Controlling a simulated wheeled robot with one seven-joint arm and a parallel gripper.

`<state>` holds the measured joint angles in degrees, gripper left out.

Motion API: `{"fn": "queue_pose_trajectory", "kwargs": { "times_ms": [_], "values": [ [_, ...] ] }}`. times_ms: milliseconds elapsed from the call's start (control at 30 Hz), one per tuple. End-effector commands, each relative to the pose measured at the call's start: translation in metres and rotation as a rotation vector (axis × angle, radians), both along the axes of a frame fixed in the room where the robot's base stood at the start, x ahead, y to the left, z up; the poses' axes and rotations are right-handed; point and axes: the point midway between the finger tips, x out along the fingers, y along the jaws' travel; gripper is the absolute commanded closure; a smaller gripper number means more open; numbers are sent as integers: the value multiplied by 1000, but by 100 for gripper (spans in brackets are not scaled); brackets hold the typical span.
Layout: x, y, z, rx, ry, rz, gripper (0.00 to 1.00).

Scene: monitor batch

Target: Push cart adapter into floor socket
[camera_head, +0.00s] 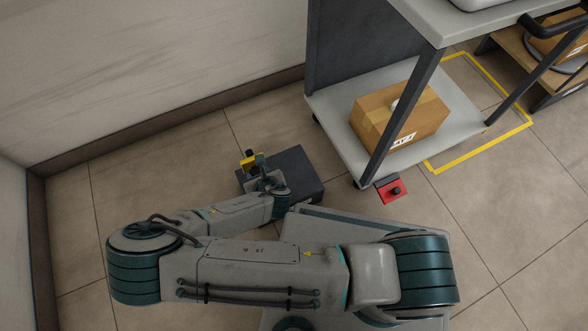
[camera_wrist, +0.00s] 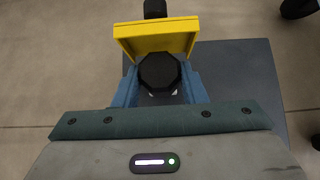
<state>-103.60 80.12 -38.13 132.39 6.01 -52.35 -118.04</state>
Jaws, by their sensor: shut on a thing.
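My gripper (camera_wrist: 158,90) points down with its blue fingers shut on a black eight-sided knob (camera_wrist: 159,72). A yellow plate (camera_wrist: 156,40) stands right beside the knob, with a black peg (camera_wrist: 155,8) on its far side; this looks like the adapter. The yellow plate also shows in the head view (camera_head: 250,162), partly behind my gripper. Below is a dark grey block (camera_head: 300,172) on the floor, which may be the floor socket; it also shows in the wrist view (camera_wrist: 240,75). I cannot tell whether the held part touches the block. My gripper hides any opening.
A cart (camera_head: 335,130) stands at the right with a cardboard box (camera_head: 400,112) on its lower shelf. A red plate with a black knob (camera_head: 390,191) is at its near corner. A wall is behind; floor at left is clear.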

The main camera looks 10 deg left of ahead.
Motion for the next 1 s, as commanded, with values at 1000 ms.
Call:
{"fn": "queue_pose_trajectory", "kwargs": {
  "times_ms": [1000],
  "values": [
    [0, 0, -17, 0, 0, 0, 84]
  ]
}}
